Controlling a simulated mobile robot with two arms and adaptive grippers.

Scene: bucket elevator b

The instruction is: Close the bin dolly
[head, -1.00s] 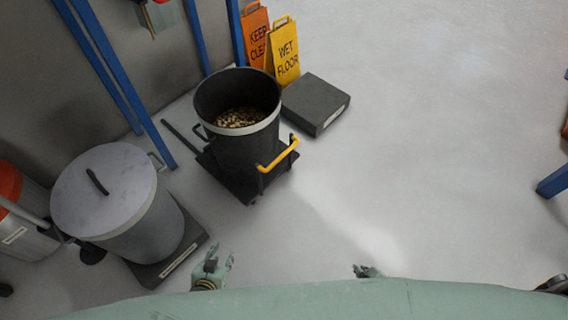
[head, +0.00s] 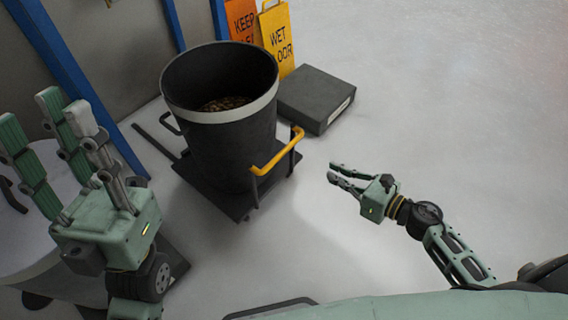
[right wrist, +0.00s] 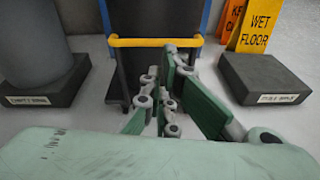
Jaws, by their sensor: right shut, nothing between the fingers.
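The bin dolly (head: 236,203) is a low black base with a yellow handle (head: 278,152) on its near right side. A black bin (head: 235,137) with a pale rim band stands on it, holding brown granular material. In the right wrist view the yellow handle (right wrist: 155,42) runs across, beyond my fingers. My right gripper (head: 333,172) is shut and empty, right of the dolly and apart from the handle; its fingers also show in the right wrist view (right wrist: 168,95). My left gripper (head: 58,112) is raised at the left with fingers spread, empty, left of the dolly.
A grey lidded bin (head: 20,240) is partly hidden behind my left gripper. Blue posts (head: 85,95) stand behind the dolly. An orange sign (head: 241,22), a yellow wet floor sign (head: 278,42) and a dark low platform (head: 315,98) are beyond it. Floor at right is clear.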

